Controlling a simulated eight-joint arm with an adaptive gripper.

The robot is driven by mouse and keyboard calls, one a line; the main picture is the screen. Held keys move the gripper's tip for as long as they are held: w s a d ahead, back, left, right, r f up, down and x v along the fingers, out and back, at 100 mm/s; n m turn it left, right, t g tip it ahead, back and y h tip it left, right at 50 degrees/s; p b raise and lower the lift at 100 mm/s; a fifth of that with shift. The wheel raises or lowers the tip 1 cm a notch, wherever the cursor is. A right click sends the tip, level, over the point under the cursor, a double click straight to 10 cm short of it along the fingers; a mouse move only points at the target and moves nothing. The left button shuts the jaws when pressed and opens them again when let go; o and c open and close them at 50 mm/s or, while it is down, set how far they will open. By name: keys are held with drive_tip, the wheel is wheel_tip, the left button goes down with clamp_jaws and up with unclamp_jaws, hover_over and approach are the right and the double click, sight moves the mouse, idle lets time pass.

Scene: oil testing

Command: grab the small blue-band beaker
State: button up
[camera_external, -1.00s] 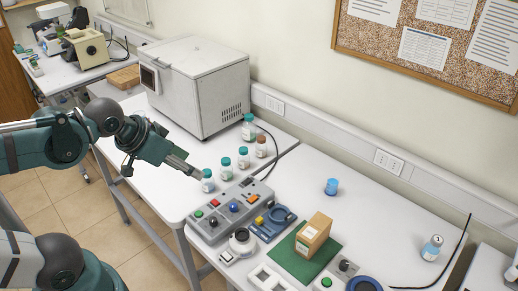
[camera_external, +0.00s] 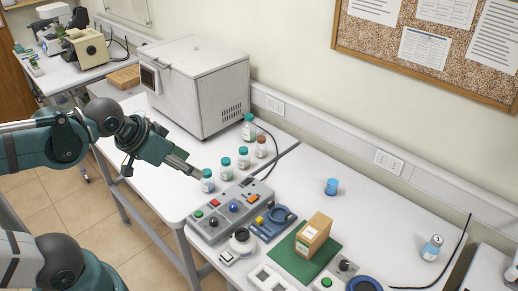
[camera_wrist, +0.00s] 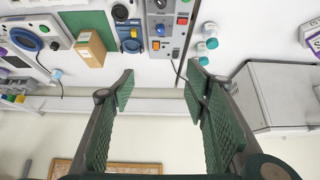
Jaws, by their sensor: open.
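A small blue beaker-like cup (camera_external: 331,187) stands upright on the right white table, near the wall; its band cannot be made out. A whitish bottle with a blue marking (camera_external: 432,247) stands farther right on the same table.
Several teal- and brown-capped bottles (camera_external: 243,157) stand near my gripper. A big white machine (camera_external: 196,85) stands behind.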

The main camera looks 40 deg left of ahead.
drive_tip(key=shift+w+r, duration=0.1)
drive_tip(key=w+d+r+n+g, duration=0.1)
drive_tip(key=w+r+n, duration=0.1)
drive_tip(key=w, duration=0.4)
drive_tip(key=w+d+r+n+g, duration=0.1)
drive_tip(key=w+d+r+n, duration=0.1)
drive_tip(key=w, duration=0.5)
drive_tip(key=n+g, duration=0.5)
drive_tip(key=n, duration=0.6)
hover_over(332, 186)
drive_tip(key=w+a, duration=0.1)
drive_tip(key=w, duration=0.1)
wheel_tip(332, 186, down, 26)
drive_tip(key=shift+r, duration=0.15)
drive_tip(key=shift+f+p, duration=0.3)
drive_tip(key=shift+f, duration=1)
